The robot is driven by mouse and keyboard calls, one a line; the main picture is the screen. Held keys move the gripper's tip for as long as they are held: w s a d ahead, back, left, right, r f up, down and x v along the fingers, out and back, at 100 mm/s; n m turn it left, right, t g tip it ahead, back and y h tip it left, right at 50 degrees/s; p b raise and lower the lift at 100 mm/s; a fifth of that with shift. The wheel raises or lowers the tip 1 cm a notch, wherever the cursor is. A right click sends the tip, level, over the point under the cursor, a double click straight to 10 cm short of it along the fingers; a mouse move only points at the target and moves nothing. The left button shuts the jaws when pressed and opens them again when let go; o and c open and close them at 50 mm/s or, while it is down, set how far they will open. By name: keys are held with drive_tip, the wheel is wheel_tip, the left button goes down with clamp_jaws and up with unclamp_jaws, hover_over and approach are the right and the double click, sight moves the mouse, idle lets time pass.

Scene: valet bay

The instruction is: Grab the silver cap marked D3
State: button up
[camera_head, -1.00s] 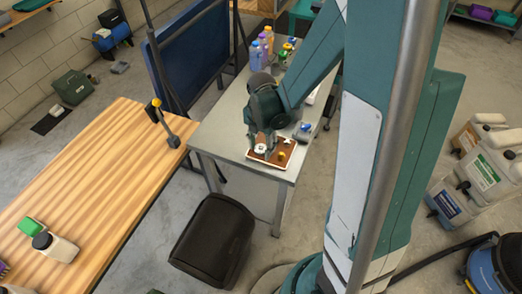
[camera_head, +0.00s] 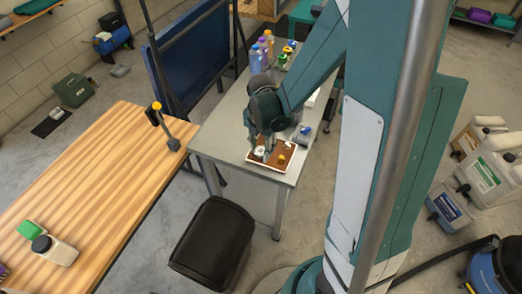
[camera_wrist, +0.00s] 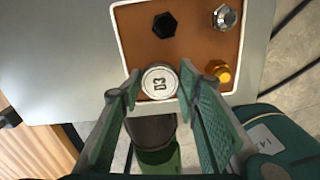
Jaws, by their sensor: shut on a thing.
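The silver cap marked D3 (camera_wrist: 159,82) is round, with a pale top and dark lettering, and stands at the near edge of a brown, white-rimmed tray (camera_wrist: 192,48). My gripper (camera_wrist: 158,84) has its two green fingers on either side of the cap, shut on it at the tips. In the head view my gripper (camera_head: 261,147) points down over the left part of the tray (camera_head: 266,168), with the cap (camera_head: 260,153) low between the fingers. I cannot tell whether the cap is clear of the tray.
The tray also holds a black hex cap (camera_wrist: 165,25), a silver hex cap (camera_wrist: 225,17) and a gold cap (camera_wrist: 219,70), close to my right finger. The tray lies on a grey table (camera_head: 222,130) with bottles (camera_head: 257,60) at its far end. A wooden table (camera_head: 90,190) stands left.

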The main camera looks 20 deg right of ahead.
sight(261, 150)
wheel_tip(261, 150, up, 10)
drive_tip(key=p, duration=0.2)
drive_tip(key=shift+f, duration=0.2)
idle(0.3)
